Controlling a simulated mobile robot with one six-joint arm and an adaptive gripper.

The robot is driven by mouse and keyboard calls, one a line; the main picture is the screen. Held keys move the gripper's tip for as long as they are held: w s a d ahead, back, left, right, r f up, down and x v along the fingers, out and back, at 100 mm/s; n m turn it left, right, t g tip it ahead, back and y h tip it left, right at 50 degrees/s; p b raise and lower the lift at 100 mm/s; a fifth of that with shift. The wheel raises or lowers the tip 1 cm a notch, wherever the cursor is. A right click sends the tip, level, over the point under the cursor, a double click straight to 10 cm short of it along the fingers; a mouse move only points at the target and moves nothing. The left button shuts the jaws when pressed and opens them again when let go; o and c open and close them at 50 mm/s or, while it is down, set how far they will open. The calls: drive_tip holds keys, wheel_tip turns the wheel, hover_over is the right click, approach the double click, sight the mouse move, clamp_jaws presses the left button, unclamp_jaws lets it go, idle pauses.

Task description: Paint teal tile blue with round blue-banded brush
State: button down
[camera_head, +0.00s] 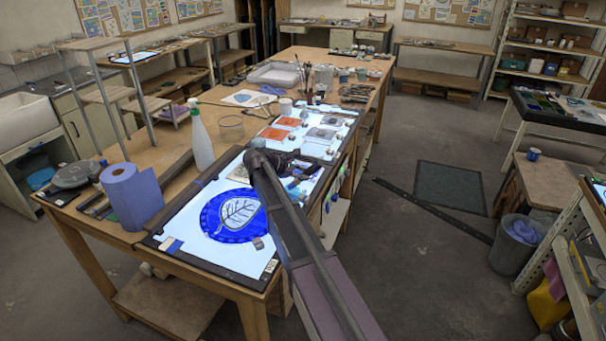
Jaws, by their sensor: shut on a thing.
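My gripper (291,166) is over the lit panel (178,224) on the long wooden table, just beyond the bend of my arm. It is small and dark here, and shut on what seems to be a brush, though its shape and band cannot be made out. A round blue glass piece with a white leaf design (234,215) lies on the near part of the panel. Small blue and teal pieces lie around my gripper, partly hidden by it. I cannot tell which is the teal tile.
A white spray bottle (201,136) and a blue paper roll (131,195) stand left of the panel. Orange and grey samples lie on a farther lit panel (344,114). Jars and a white tray (275,74) stand farther back.

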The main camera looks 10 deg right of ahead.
drive_tip(key=shift+f, duration=0.2)
drive_tip(key=shift+w, duration=0.1)
idle(0.4)
drive_tip(key=shift+w+d, duration=0.65)
drive_tip(key=shift+d, duration=0.1)
drive_tip(key=shift+r, duration=0.15)
drive_tip(key=shift+r+p, duration=2.35)
